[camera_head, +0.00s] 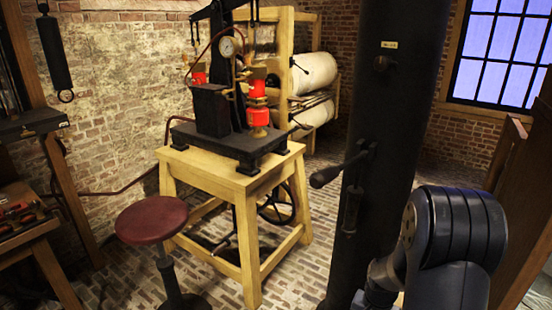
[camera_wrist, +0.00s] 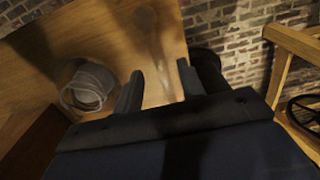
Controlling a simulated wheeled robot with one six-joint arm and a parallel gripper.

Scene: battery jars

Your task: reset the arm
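My gripper (camera_wrist: 160,82) shows in the wrist view with its two dark fingers apart. Nothing is between them except a view of the wooden surface beyond. In the head view, my dark arm is at the lower right; the gripper itself cannot be made out there.
A thick black column (camera_head: 395,120) with a lever stands left of my arm. A wooden stand (camera_head: 240,178) bears a machine with a gauge and red parts. A red stool (camera_head: 152,220) is at the lower left. A wooden cabinet (camera_head: 530,190) is at the right edge.

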